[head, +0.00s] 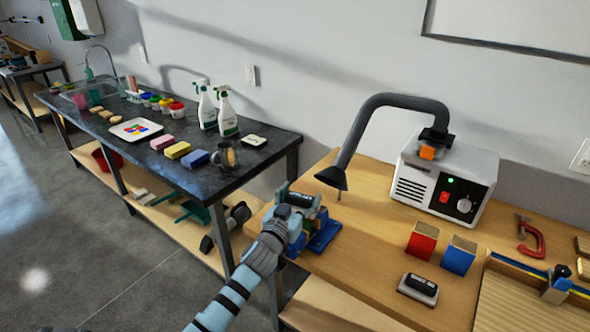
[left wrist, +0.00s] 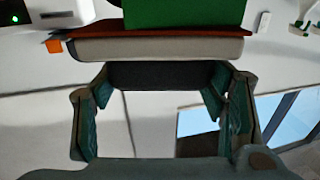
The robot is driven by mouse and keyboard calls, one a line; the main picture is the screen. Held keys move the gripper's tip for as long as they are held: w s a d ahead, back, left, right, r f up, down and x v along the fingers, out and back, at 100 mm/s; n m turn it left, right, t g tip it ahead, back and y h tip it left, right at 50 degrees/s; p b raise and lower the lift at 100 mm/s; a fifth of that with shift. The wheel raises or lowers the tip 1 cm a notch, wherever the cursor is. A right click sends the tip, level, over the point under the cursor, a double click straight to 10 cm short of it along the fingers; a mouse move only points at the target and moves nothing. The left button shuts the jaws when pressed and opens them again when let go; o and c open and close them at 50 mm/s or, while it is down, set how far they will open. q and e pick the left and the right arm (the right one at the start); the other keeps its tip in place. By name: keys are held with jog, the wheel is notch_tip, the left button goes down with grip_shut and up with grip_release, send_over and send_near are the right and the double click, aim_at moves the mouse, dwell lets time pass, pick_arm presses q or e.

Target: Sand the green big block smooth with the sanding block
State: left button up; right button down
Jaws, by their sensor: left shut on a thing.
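My left gripper (head: 300,200) is over the blue vise (head: 325,236) at the left end of the wooden bench. In the left wrist view the gripper (left wrist: 158,90) is shut on the dark handle of a sanding block (left wrist: 160,50), which has a pale body and a reddish-brown abrasive face. The green big block (left wrist: 185,14) lies against or very close to that face; the top edge of the view cuts it off. In the head view my gripper and the vise mostly hide the green block. My right gripper is not in view.
A black-handled block (head: 418,289) lies on the bench near a red block (head: 422,241) and a blue block (head: 459,255). A grey extractor hose (head: 370,115) arches from a white machine (head: 445,180), its nozzle near my gripper. A dark counter (head: 180,170) stands to the left.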

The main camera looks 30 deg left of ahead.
aim_at(286, 196)
pick_arm(q)
jog(key=a, duration=0.3)
jog(key=shift+w+a, duration=0.15)
jog(key=shift+a, duration=0.25)
notch_tip(286, 196, up, 8)
jog(key=p, duration=0.7)
jog(key=shift+p, duration=0.4)
jog(key=shift+d, duration=0.1)
